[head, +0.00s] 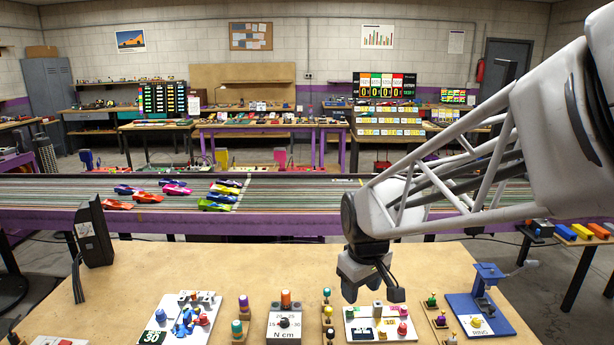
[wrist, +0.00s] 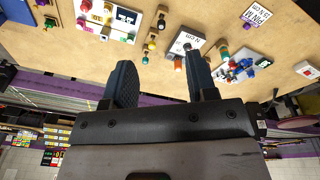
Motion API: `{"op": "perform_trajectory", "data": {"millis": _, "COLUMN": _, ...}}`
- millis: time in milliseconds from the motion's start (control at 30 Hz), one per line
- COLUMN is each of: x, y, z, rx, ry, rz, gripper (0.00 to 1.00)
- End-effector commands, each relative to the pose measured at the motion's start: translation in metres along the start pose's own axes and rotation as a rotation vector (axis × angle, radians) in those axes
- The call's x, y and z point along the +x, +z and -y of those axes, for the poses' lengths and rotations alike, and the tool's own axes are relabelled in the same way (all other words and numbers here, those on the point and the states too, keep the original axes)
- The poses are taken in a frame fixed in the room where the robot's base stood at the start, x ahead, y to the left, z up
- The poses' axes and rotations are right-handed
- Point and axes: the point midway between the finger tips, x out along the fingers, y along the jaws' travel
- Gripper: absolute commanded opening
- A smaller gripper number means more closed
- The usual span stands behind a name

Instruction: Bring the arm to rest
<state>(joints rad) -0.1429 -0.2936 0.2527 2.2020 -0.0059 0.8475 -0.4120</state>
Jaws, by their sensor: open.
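My gripper (head: 372,292) hangs above the wooden workbench (head: 150,265), at the end of my white arm, which reaches in from the right. In the wrist view my gripper (wrist: 158,75) shows two dark fingers spread apart, with only bench surface between them. It is open and empty. In the head view it is above and behind a white board (head: 360,335) with coloured knobs, and appears clear of it.
On the bench are a torque unit marked N cm (head: 285,321), a white board with blue parts (head: 182,318), a blue press fixture (head: 480,305) and a black panel (head: 95,232). Behind runs a slot track (head: 300,190) with several toy cars (head: 220,195). The bench's back middle is clear.

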Motion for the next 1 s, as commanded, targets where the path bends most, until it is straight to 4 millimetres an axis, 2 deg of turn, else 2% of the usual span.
{"op": "perform_trajectory", "data": {"millis": 100, "x": -0.018, "y": 0.031, "z": 0.002, "rx": 0.08, "ry": 0.01, "rz": -0.014, "gripper": 0.52}}
{"op": "perform_trajectory", "data": {"millis": 333, "x": -0.041, "y": 0.088, "z": 0.01, "rx": 0.235, "ry": 0.025, "rz": -0.037, "gripper": 0.52}}
{"op": "perform_trajectory", "data": {"millis": 700, "x": -0.061, "y": 0.174, "z": 0.031, "rx": 0.473, "ry": 0.044, "rz": -0.075, "gripper": 0.52}}
{"op": "perform_trajectory", "data": {"millis": 833, "x": -0.062, "y": 0.194, "z": 0.037, "rx": 0.532, "ry": 0.049, "rz": -0.084, "gripper": 0.52}}
{"op": "perform_trajectory", "data": {"millis": 1000, "x": -0.063, "y": 0.207, "z": 0.042, "rx": 0.571, "ry": 0.051, "rz": -0.09, "gripper": 0.52}}
